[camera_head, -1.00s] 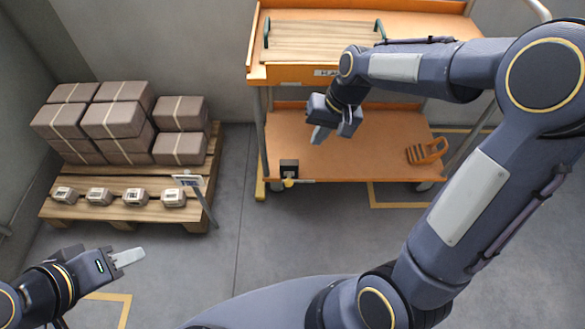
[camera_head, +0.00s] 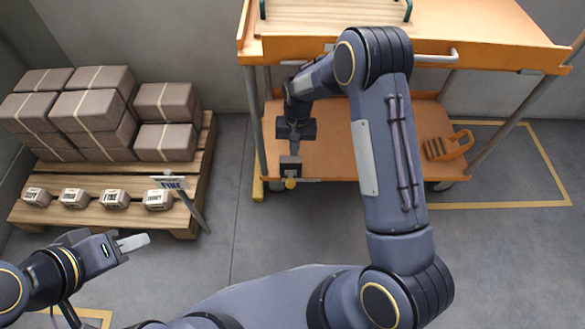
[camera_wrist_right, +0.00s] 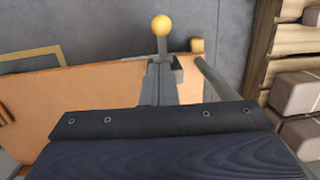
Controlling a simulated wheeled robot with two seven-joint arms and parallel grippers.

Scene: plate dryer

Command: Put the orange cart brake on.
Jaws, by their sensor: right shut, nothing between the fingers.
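The orange cart (camera_head: 330,165) stands at the back. Its brake is a dark block with a yellow knob (camera_head: 290,184) at the front left of the lower shelf. The knob also shows on a short upright stem in the right wrist view (camera_wrist_right: 161,25). My right gripper (camera_head: 294,146) is shut and empty, pointing down at the block from just behind it. In the right wrist view its fingertips (camera_wrist_right: 160,75) lie close to the stem; whether they touch it is unclear. My left gripper (camera_head: 133,242) is over the floor at lower left, away from the cart; its finger gap is unclear.
A pallet (camera_head: 190,205) with stacked brown boxes and several small labelled boxes stands left of the cart, with a sign post (camera_head: 190,205) at its corner. The cart's leg and upper deck border my right arm.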

